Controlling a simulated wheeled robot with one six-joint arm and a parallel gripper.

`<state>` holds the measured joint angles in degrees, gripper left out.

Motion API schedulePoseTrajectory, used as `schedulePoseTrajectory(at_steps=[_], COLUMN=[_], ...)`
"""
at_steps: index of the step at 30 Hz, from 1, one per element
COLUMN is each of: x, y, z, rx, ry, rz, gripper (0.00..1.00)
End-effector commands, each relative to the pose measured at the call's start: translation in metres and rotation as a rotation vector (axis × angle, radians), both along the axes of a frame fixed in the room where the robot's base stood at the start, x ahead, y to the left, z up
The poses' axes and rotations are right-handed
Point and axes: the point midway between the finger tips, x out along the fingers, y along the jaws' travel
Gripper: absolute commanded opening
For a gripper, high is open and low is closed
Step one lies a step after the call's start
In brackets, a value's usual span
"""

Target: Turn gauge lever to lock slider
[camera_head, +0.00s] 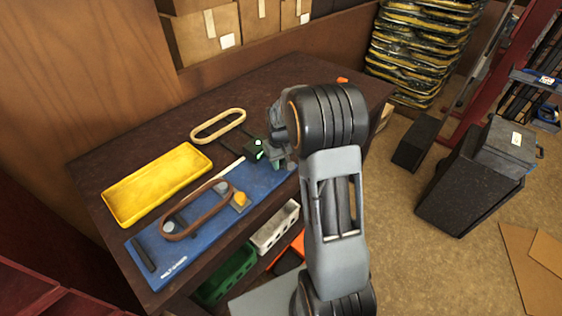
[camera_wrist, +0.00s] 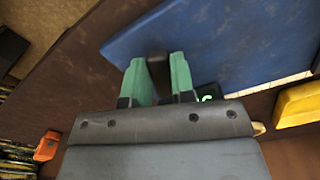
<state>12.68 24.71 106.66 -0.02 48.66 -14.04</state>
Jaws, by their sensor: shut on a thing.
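The blue board (camera_head: 200,245) lies on the dark table; its far right end sits under my gripper. On it, a brown belt loop (camera_head: 190,228) runs around grey round posts, with a yellow knob (camera_head: 241,199) beside its right end. A pale strip (camera_head: 232,168) lies along the board's back edge. In the wrist view, my gripper (camera_wrist: 157,60) has its green fingers closed around a dark upright lever (camera_wrist: 158,70) at the edge of the blue board (camera_wrist: 215,45). In the head view, my arm and gripper hide the lever, and the slider cannot be made out clearly.
A yellow tray (camera_head: 157,185) and a cream loop (camera_head: 218,125) lie behind the board. An orange item (camera_head: 342,80) lies at the table's far corner. Boxes (camera_head: 210,35) stand behind the table.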

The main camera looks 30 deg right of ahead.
Motion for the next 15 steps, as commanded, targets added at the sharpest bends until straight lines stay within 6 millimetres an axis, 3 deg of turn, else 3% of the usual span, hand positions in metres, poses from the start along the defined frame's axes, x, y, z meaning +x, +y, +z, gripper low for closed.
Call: schedulePoseTrajectory(at_steps=[15], x=[0.0022], y=[0.0076], z=[0.0002], rx=[0.0], ry=[-0.002], rz=[-0.487], gripper=[0.0])
